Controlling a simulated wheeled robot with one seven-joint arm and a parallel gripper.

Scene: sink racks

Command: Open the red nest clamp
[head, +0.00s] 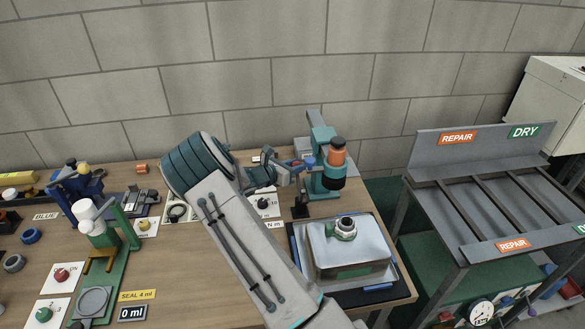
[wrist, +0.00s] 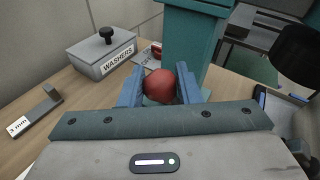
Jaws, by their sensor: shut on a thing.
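A round red knob (wrist: 158,85), which I take to be the red nest clamp's handle, sits between the fingers of my gripper (wrist: 159,88) in the wrist view. My gripper is shut on it, one blue finger on each side. The knob is in front of a teal column (wrist: 190,42). In the head view my gripper (head: 304,163) reaches the left side of the teal press (head: 323,181), which has an orange and black head (head: 336,154). The clamp's lower parts are hidden by my gripper, so I cannot tell its angle.
A grey box labelled WASHERS (wrist: 103,55) and a block marked 3 mm (wrist: 33,112) stand left of my gripper. A grey housing (head: 345,250) lies on a tray to the front right. A green fixture (head: 112,245) stands at the left.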

